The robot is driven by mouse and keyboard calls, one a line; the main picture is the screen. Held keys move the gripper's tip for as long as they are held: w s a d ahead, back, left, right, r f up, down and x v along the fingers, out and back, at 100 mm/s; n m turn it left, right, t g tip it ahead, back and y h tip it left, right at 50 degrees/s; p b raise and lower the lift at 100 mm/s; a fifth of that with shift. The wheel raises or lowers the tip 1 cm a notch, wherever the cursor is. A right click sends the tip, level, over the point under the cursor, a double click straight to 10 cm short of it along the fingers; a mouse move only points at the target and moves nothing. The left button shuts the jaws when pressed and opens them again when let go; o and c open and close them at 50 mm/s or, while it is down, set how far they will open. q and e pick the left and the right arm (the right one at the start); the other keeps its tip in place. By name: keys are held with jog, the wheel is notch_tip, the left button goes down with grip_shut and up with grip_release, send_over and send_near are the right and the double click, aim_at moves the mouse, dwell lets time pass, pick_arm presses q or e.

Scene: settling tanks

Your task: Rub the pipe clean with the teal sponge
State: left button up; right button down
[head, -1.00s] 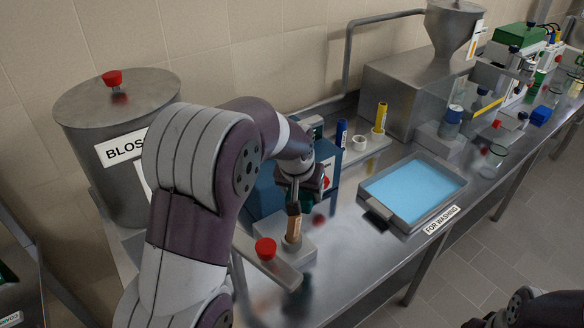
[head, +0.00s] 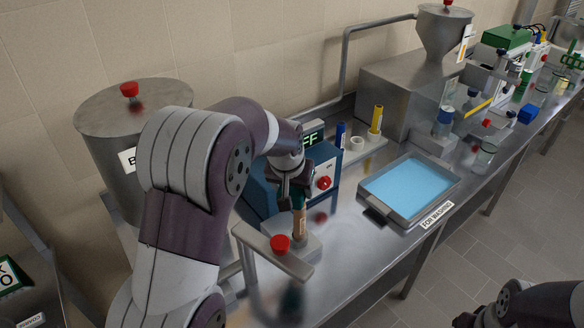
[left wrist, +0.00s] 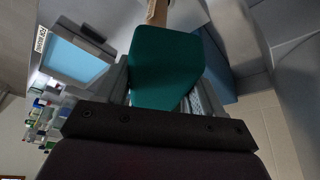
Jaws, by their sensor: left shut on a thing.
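My left gripper (head: 291,186) is shut on the teal sponge (left wrist: 165,68), which fills the space between its fingers in the left wrist view. In the head view only a small teal part of the sponge (head: 299,194) shows under the gripper. A short brown upright piece (head: 299,222), which looks like the pipe, stands in a grey block just below the gripper. Its brown end (left wrist: 157,12) shows at the sponge's far edge in the left wrist view. I cannot tell whether the sponge touches it.
A blue box (head: 262,195) with a display stands behind the gripper. A water tray (head: 405,216) labelled "FOR WASHING" lies right. A lidded steel drum (head: 100,125) stands left. Bottles crowd the far bench.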

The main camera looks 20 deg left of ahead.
pick_arm(q)
notch_tip(320, 180, up, 4)
jog(key=shift+s+a+f+p, duration=0.1)
jog(key=shift+f+p, duration=0.1)
jog(key=shift+p, duration=1.05)
jog(key=shift+r, duration=0.15)
